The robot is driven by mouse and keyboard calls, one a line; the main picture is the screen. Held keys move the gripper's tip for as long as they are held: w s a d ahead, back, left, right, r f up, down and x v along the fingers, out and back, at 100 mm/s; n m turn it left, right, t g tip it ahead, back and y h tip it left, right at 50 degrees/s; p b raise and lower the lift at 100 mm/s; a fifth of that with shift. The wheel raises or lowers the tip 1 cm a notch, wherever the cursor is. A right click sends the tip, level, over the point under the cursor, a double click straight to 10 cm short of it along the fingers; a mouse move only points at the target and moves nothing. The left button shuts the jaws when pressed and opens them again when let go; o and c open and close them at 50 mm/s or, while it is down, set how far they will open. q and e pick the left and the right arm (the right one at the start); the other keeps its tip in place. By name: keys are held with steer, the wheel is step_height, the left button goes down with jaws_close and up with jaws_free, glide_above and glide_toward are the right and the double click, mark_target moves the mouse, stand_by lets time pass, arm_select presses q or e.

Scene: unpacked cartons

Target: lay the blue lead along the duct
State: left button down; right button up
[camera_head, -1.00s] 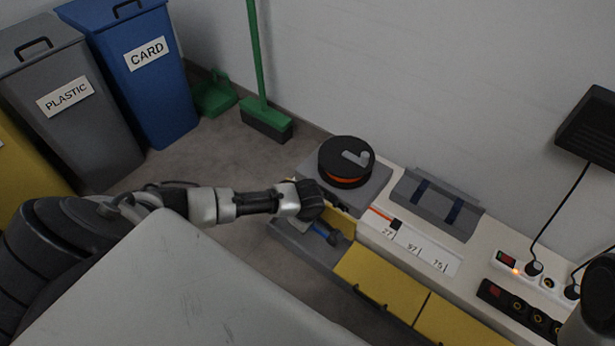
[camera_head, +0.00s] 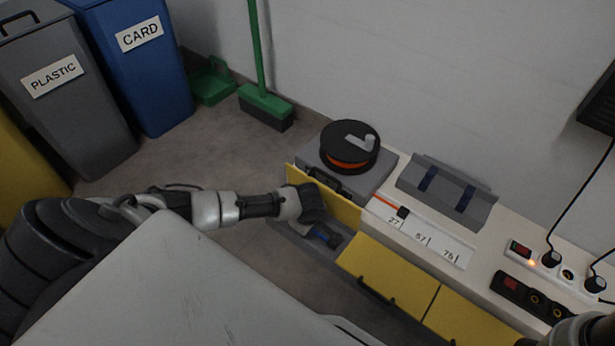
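A grey trough-like piece with two dark blue bands (camera_head: 447,187) lies on the pale bench top; I cannot tell whether it is the duct. I cannot make out a blue lead for certain. A small blue item with a dark end (camera_head: 324,236) lies in the open grey compartment below my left gripper; its kind is unclear. My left gripper (camera_head: 314,204) is in front of a yellow drawer front with a dark handle (camera_head: 326,184). Its fingers are dark and seen from behind, so their opening is hidden. Part of my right arm shows at the lower right; its gripper is out of view.
A black reel with orange winding (camera_head: 350,147) stands on a grey case. A marked strip with an orange piece (camera_head: 430,237), power strips (camera_head: 545,268) and hanging black cables (camera_head: 586,190) are to its right. Bins (camera_head: 135,75) and a green broom (camera_head: 264,100) stand behind.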

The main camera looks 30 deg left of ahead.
arm_select(q)
steer(key=shift+f, duration=0.2)
steer(key=c, duration=0.9)
jaws_free()
steer(key=shift+c, duration=0.2)
steer(key=shift+o, duration=0.3)
steer(key=shift+s, duration=0.1)
